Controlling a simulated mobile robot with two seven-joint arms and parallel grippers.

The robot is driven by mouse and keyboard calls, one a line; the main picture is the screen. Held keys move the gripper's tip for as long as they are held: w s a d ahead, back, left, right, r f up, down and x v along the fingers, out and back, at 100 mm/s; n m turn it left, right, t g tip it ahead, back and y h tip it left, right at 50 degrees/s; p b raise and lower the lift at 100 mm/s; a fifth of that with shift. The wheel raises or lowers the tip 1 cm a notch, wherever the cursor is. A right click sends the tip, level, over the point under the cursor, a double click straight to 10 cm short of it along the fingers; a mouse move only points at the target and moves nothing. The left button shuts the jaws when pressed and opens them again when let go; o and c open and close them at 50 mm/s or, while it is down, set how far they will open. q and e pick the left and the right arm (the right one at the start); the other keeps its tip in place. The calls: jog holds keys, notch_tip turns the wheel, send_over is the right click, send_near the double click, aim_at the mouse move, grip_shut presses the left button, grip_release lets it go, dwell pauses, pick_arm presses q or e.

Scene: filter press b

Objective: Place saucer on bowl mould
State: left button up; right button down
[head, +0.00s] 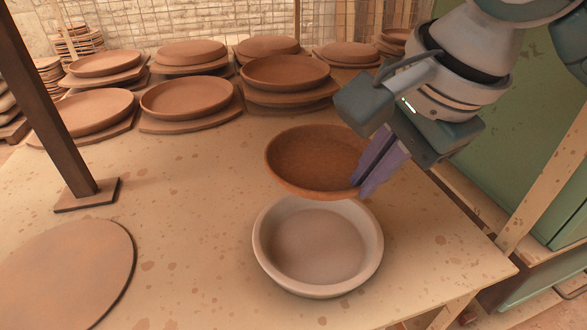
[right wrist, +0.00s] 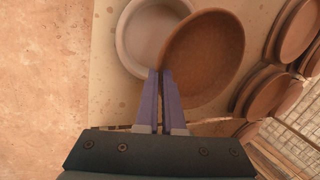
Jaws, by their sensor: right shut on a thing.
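The saucer (head: 310,160) is a shallow brown clay dish, tilted slightly, held in the air above the table. My right gripper (head: 368,180) is shut on its right rim in the head view. The bowl mould (head: 262,250) is a pale round bowl near the table's front edge, its hollow open and empty. In the head view the saucer overlaps the mould's far rim. In the right wrist view the saucer (right wrist: 208,55) is at the gripper's fingertips (right wrist: 163,75), partly covering the mould (right wrist: 128,45). My left gripper is not in view.
Several brown dishes on boards (head: 190,97) stand along the back of the table (head: 190,215). A round flat clay board (head: 70,270) lies at the front left. A dark post (head: 50,110) rises at left. A green cabinet (head: 510,150) stands at right.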

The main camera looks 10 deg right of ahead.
jog(key=b, duration=0.2)
send_over(341, 269)
jog(key=s, duration=0.2)
jog(key=f, duration=1.1)
jog(key=shift+w+d+f, duration=0.1)
jog(key=shift+w+d, duration=0.1)
jog(key=shift+d, duration=0.05)
notch_tip(341, 269, down, 5)
jog(key=shift+r+b, duration=0.2)
jog(key=shift+b, duration=0.45)
jog(key=shift+w, duration=0.1)
jog(key=c, duration=1.3)
grip_release()
jog(key=shift+f, duration=0.1)
